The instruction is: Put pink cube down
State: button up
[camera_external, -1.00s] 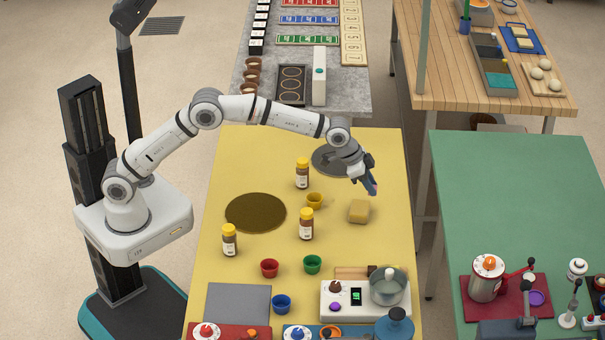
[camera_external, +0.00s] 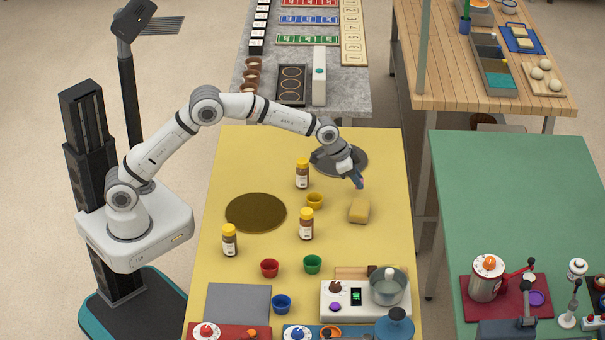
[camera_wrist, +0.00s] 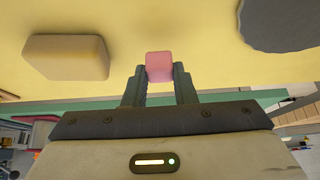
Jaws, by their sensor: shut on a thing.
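The pink cube (camera_wrist: 159,66) is between the fingertips of my gripper (camera_wrist: 160,80) in the wrist view, with yellow tabletop behind it. In the outside view my gripper (camera_external: 358,182) is over the yellow table (camera_external: 260,160), above and behind the yellow block and near the dark grey disc. It is shut on the cube, which is hard to make out there. I cannot tell exactly how high the cube is above the table.
A yellow block (camera_external: 359,211) lies just in front of my gripper. A dark grey disc (camera_external: 355,160) lies behind it. Yellow-capped bottles (camera_external: 306,224) and a yellow cup (camera_external: 314,201) stand to the left. Bare tabletop lies right of the block.

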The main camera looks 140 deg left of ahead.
jog(key=shift+f, duration=1.15)
jog(key=shift+f, duration=0.2)
jog(key=o, duration=1)
jog(key=shift+c, duration=0.2)
jog(key=shift+r, duration=0.5)
jog(key=v, duration=1.1)
jog(key=shift+s+d+r, duration=0.15)
